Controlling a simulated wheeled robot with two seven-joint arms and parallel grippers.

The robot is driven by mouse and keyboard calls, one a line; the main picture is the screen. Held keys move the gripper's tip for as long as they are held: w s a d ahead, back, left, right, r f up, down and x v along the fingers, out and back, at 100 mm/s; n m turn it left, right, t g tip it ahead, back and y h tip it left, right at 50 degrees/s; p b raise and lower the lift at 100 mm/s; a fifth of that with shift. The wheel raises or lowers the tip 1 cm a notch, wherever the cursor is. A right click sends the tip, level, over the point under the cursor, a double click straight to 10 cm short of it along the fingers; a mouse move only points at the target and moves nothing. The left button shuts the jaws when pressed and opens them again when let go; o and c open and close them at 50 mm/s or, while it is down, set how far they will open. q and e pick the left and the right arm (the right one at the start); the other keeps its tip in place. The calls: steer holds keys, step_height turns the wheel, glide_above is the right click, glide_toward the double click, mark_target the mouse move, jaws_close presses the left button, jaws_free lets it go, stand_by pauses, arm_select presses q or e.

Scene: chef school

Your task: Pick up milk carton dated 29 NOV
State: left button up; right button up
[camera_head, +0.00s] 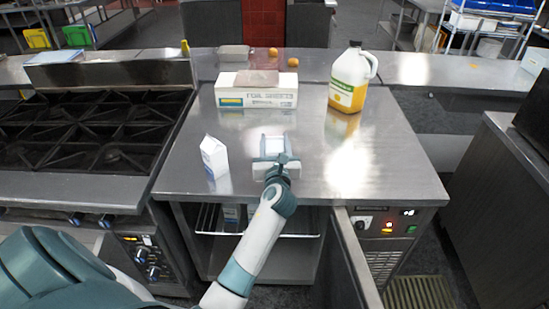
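A white milk carton (214,158) with a blue patch stands upright on the steel counter (330,185), left of my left gripper. Its date is too small to read. My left gripper (272,148) is over the middle of the counter, seen from behind, its arm coming up from the lower left. A pale, white shape shows at the gripper's far end; I cannot tell whether it is a second carton or part of the gripper. The finger gap is hidden by the wrist. My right gripper is not in view.
A white foil box (257,97) stands behind the gripper. A jug with yellow-orange contents (350,78) is at the back right. Two orange round items (293,62) and a clear container (234,53) lie further back. A gas stove (85,130) adjoins on the left. The counter's right side is clear.

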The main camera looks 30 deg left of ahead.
arm_select(q)
jaws_close()
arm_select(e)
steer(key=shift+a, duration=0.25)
arm_select(q)
steer(key=shift+r, duration=0.1)
steer(key=shift+r, duration=0.1)
